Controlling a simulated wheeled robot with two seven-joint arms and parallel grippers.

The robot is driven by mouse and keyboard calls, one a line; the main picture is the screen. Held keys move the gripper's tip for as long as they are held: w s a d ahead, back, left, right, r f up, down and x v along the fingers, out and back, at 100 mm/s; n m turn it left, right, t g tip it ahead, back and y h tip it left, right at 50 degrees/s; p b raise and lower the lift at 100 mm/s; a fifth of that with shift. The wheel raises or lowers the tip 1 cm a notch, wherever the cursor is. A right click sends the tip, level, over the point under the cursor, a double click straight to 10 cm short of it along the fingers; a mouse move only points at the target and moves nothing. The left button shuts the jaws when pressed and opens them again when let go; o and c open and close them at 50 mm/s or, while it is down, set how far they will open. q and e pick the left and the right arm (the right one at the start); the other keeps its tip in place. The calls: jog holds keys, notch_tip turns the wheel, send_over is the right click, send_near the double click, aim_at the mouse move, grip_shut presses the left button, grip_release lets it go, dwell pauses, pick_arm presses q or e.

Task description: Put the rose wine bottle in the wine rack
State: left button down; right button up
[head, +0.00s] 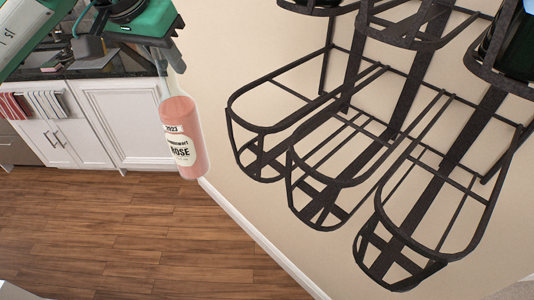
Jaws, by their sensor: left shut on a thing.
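The rose wine bottle (182,139) is pink with a white label and hangs nearly upright, neck up, in the head view's upper left. My left gripper (160,48) is shut on its neck, which the gripper partly hides. The black metal wine rack (414,80) is fixed to the beige wall at the right. Its lower row of cradles (335,170) looks empty. The bottle is left of the rack and apart from it in the picture. My right gripper is not in view.
White cabinets (125,115) with a dark counter stand behind at the left, with striped towels (45,104) hanging there. A dark bottle (517,45) sits in the rack's upper right. Wooden floor (130,235) below is clear.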

pick_arm(q)
jog(key=s+d+r+m+g+h, duration=0.1)
jog(key=s+r+m, duration=0.3)
jog(key=s+r, duration=0.65)
jog(key=s+d+r+m+g+h, duration=0.1)
jog(key=s+r+m, duration=0.2)
jog(key=s+r, duration=0.75)
jog(key=w+d+r+p, duration=0.4)
jog(key=w+d+p, duration=0.1)
jog(key=w+d, duration=0.95)
notch_tip(320, 180, down, 12)
jog(key=p, duration=0.3)
jog(key=shift+s+d+f+p, duration=0.25)
jog(key=shift+s+d+p, duration=0.1)
jog(key=shift+s, duration=0.05)
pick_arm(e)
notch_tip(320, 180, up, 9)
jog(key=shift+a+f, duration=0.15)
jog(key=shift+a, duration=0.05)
